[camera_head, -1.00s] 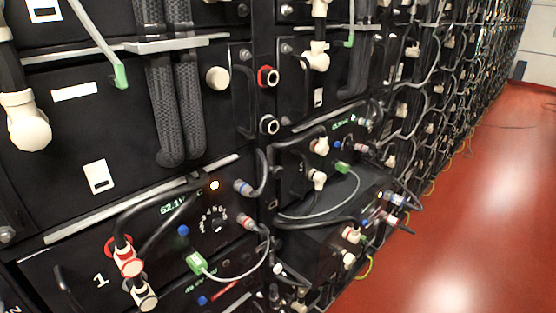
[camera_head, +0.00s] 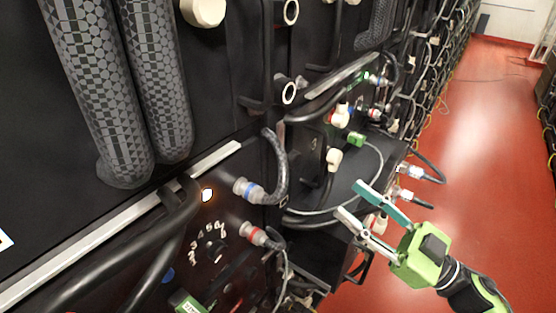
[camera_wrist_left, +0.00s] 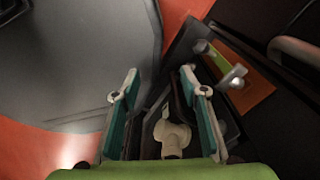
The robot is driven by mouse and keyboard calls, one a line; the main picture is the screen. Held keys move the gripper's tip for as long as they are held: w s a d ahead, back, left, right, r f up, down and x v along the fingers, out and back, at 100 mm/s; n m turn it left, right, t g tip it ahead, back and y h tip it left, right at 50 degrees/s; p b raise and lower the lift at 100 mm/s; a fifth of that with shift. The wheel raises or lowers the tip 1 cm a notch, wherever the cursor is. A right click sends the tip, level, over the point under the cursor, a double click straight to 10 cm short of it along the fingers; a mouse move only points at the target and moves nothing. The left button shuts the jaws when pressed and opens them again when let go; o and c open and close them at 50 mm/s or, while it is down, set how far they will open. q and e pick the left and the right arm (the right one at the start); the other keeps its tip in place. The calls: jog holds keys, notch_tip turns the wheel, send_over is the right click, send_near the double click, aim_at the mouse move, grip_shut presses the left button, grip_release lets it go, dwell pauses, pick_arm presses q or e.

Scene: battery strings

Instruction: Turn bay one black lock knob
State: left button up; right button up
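In the head view, the front panel of a battery unit at lower left carries a numbered dial (camera_head: 215,245) with a dark centre. A black ringed knob (camera_head: 288,90) with a pale centre sits on the dark panel above it. I cannot tell which of these is the bay one black lock knob; the number 1 marking is out of view now. My right gripper (camera_head: 351,199) is open and empty, right of the panel and in front of the rack.
Thick black cables cross the lower left. A blue-banded plug (camera_head: 249,191) and a red-banded plug (camera_head: 255,233) stick out near the dial. A green connector (camera_head: 356,139) and a thin grey cable hang on the neighbouring unit. The red floor (camera_head: 480,150) at right is open.

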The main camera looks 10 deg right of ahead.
aim_at(297, 162)
jog(key=shift+n+g+y, duration=0.3)
jog(key=shift+n+y, duration=0.1)
jog(key=shift+n, duration=0.1)
jog(key=p+x, duration=0.1)
jog(key=x, duration=0.3)
jog(key=s+p+x, duration=0.1)
jog(key=p+x, duration=0.1)
jog(key=x, duration=0.2)
jog(key=r+p+x, duration=0.1)
jog(key=x, duration=0.4)
jog(key=shift+s+a+r+p, duration=0.15)
jog(key=shift+s+a+p, duration=0.05)
jog(key=shift+a+p, duration=0.15)
jog(key=shift+w+a, duration=0.4)
jog(key=shift+a, duration=0.05)
pick_arm(q)
jog(key=r, duration=0.4)
jog(key=shift+w+d+r, duration=0.2)
jog(key=shift+w+r, duration=0.1)
jog(key=shift+r, duration=0.1)
pick_arm(e)
jog(key=c, duration=1.1)
